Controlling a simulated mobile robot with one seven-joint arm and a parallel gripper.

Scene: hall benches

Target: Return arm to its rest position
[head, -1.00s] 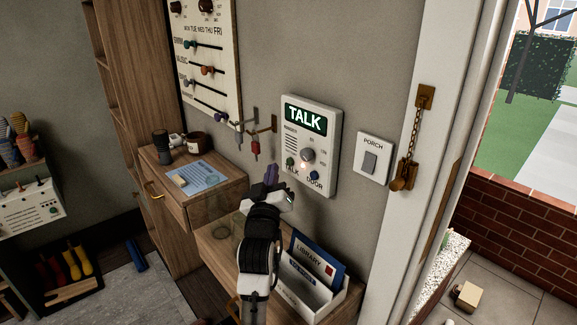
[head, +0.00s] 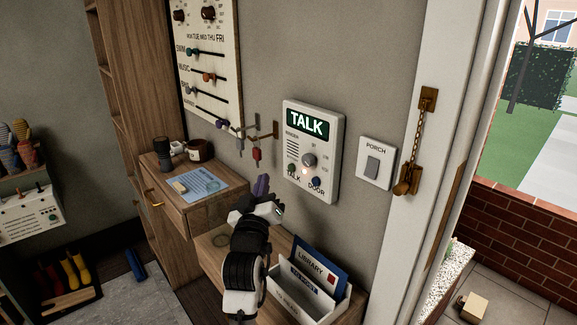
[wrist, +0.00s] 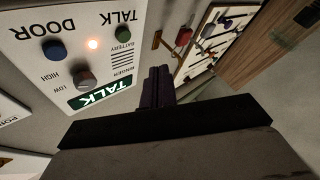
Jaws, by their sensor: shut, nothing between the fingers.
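My gripper (head: 262,187) is in front of the wall, to the lower left of the white intercom panel (head: 326,150), with its dark purple fingers closed together. It touches nothing that I can see. The wrist view shows the shut fingers (wrist: 157,86) from behind, with nothing between them. The intercom panel (wrist: 75,45) appears upside down there, its TALK sign lit green and a small light glowing beside the blue button. My arm reaches up from the bottom of the head view over the bench.
A letter rack (head: 310,285) stands on the bench just right of my arm. A wooden drawer unit (head: 205,205) with a blue paper, a dark mug and a dark cylinder is to the left. Keys (head: 257,154) hang on wall hooks above. A porch switch (head: 375,163) and door chain are at right.

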